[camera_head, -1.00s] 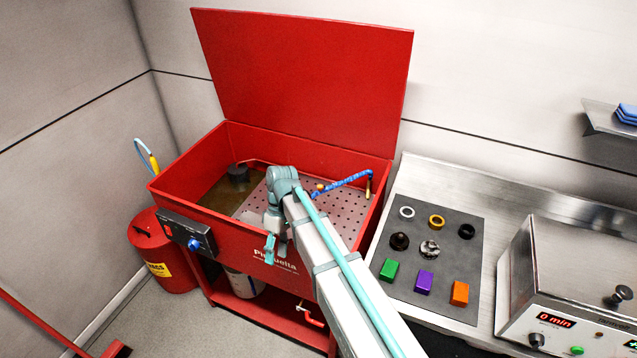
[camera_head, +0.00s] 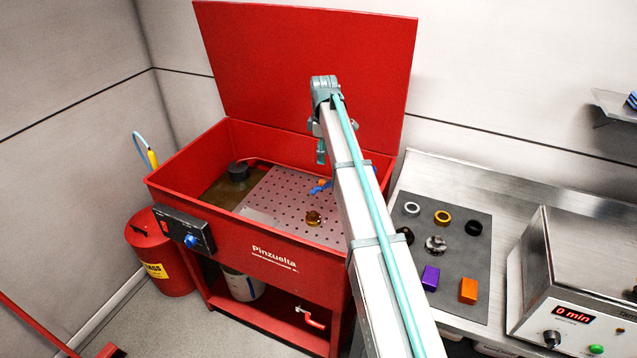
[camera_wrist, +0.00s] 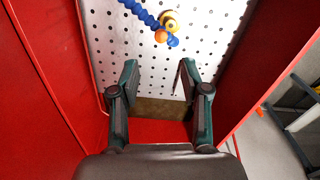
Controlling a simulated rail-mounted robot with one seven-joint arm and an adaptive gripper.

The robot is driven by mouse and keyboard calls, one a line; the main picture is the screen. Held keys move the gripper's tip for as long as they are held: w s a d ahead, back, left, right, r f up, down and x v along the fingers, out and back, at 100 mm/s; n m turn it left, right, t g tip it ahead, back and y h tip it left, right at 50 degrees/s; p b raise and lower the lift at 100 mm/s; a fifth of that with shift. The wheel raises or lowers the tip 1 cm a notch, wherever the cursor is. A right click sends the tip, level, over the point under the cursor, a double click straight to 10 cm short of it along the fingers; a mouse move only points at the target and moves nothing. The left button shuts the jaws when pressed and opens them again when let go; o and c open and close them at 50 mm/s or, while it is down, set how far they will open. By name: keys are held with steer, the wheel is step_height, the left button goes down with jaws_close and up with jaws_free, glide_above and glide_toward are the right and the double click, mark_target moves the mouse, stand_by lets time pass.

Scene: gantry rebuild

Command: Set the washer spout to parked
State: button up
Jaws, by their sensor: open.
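The washer (camera_head: 268,240) is a red open tub with its lid up. Its spout, a blue segmented hose (camera_head: 317,190) with an orange piece, lies over the perforated shelf; my arm hides the rest in the head view. In the wrist view, the blue hose (camera_wrist: 138,10) comes in from the top edge, its orange piece (camera_wrist: 160,36) beyond my fingertips. My gripper (camera_head: 321,150) hangs above the tub. In the wrist view my gripper (camera_wrist: 159,72) is open, with nothing between its fingers, apart from the spout.
An amber-brown ring-like part (camera_head: 313,217) sits on the perforated shelf (camera_head: 275,195), near the spout. A control box with a blue knob (camera_head: 192,241) is on the tub's front. To the right, a grey mat (camera_head: 460,270) holds rings and blocks. The red lid (camera_head: 300,60) stands behind.

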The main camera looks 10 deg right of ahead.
mark_target(323, 181)
step_height(323, 181, down, 10)
steer(key=p, duration=0.3)
steer(key=shift+f, duration=0.2)
jaws_close()
stand_by(0.3)
